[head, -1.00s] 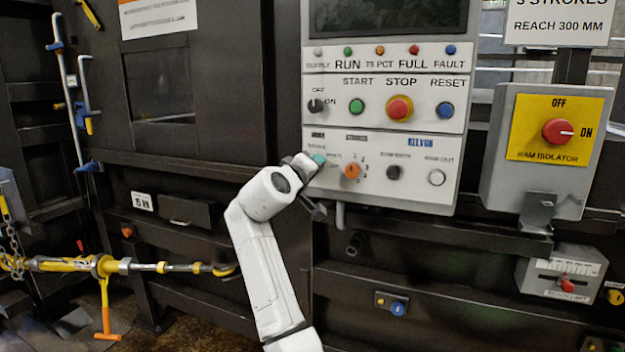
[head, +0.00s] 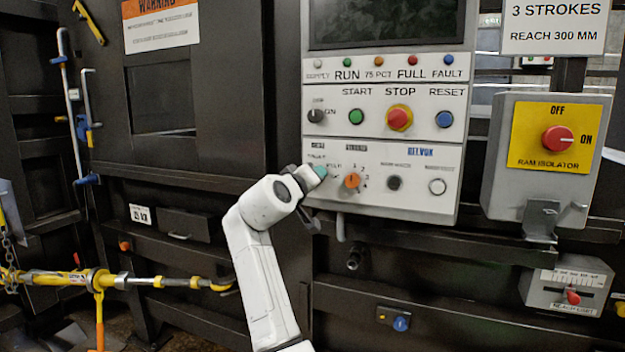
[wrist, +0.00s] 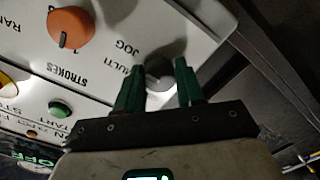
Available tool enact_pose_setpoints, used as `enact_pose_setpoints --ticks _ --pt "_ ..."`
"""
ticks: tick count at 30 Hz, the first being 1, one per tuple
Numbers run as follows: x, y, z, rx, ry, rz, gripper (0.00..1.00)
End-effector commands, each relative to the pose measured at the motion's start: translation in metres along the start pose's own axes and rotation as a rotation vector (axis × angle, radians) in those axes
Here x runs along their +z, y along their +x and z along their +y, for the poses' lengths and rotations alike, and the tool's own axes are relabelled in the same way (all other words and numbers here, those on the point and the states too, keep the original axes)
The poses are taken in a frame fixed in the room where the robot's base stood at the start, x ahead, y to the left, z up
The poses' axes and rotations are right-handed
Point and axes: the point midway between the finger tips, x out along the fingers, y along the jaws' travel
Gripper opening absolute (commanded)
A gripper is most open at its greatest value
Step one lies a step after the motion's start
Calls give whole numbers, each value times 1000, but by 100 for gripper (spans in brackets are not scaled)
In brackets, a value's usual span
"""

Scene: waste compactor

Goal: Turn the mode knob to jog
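The mode knob (wrist: 158,73) is a small grey knob on the white panel, in the middle of the wrist view. The words MULTI and JOG are printed beside it, to its left in that view. Its pointer is not clear. My gripper (wrist: 159,80) has green fingers standing one on each side of the knob. They are spread about a knob's width, with narrow gaps showing, so it looks open around the knob; contact cannot be told. In the head view my gripper (head: 318,172) is at the lower left of the control panel and hides the knob.
The orange strokes knob (head: 352,181) is close to the right of my gripper. Above are the green start button (head: 356,117) and the red stop button (head: 399,118). A grey isolator box (head: 495,180) stands at right. A yellow bar (head: 60,278) crosses low at left.

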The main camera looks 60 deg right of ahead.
Motion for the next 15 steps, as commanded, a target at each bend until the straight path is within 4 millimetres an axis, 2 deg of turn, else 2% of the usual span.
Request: enact_pose_setpoints --ticks 1,7,15 --pt "1 0 -1 -2 -2 -1 42" --pt "0 0 0 0 -1 1 61" --pt "-1 -2 0 1 -1 4 61"
